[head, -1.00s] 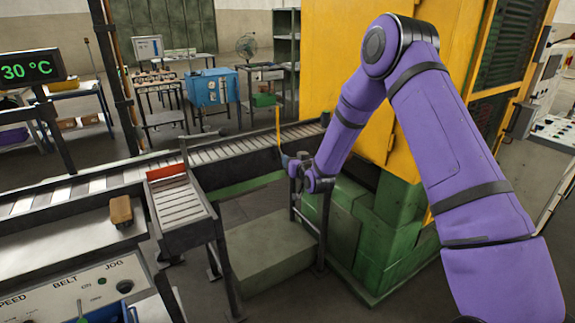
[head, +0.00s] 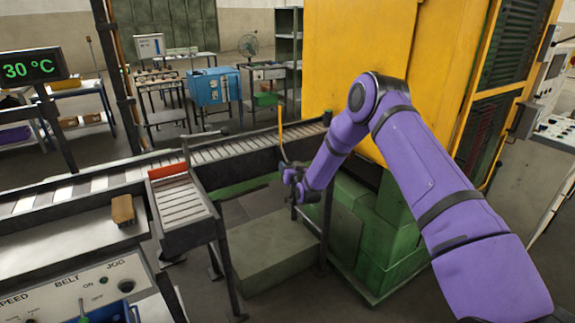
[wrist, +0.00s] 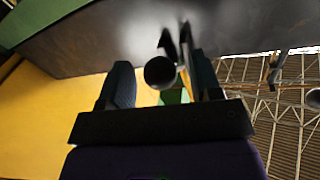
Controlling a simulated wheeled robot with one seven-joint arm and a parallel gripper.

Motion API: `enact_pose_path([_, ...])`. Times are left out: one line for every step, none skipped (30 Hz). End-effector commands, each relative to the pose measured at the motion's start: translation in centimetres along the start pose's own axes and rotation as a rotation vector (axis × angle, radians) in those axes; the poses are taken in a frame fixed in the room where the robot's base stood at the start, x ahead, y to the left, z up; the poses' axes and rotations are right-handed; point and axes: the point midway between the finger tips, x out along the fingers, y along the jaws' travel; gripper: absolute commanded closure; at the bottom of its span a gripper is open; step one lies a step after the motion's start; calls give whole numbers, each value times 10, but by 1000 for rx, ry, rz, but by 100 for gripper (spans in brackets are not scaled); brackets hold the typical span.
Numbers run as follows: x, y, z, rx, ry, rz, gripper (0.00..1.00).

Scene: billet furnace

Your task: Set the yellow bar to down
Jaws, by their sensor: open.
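The yellow bar (head: 280,122) stands upright as a thin bar beside the roller conveyor, left of the yellow furnace housing in the head view. My gripper (head: 284,166) is just below it, close to its lower end. In the wrist view my gripper (wrist: 160,62) is open, with a finger on each side. A dark round rod end (wrist: 159,73) shows between the fingers, and a narrow strip of the yellow bar (wrist: 185,77) appears behind it. I cannot tell whether the fingers touch anything. The bar's lower end is partly hidden near my gripper.
The roller conveyor (head: 235,147) runs behind my gripper. The furnace housing (head: 355,50) and green blocks (head: 375,230) stand close on the right. A low grey-green block (head: 270,255) lies below. A control panel (head: 75,295) is at the front left.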

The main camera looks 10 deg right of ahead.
Motion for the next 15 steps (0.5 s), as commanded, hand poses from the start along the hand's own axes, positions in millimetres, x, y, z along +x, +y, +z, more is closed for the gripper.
enact_pose_path([7,0,0,0,2,0,42])
enact_pose_path([10,0,1,0,0,0,42])
enact_pose_path([15,0,0,0,1,0,42])
enact_pose_path([18,0,0,0,1,0,42])
enact_pose_path([20,0,1,0,0,0,42])
enact_pose_path([22,0,0,0,0,0,42])
enact_pose_path([24,0,0,0,0,0,42])
enact_pose_path([25,0,0,0,0,0,42])
enact_pose_path([26,0,0,0,0,0,42])
enact_pose_path([27,0,0,0,0,0,42])
enact_pose_path([27,0,0,0,0,0,42])
enact_pose_path([28,0,0,0,0,0,42])
enact_pose_path([28,0,0,0,0,0,42])
enact_pose_path([28,0,0,0,0,0,42])
enact_pose_path([28,0,0,0,0,0,42])
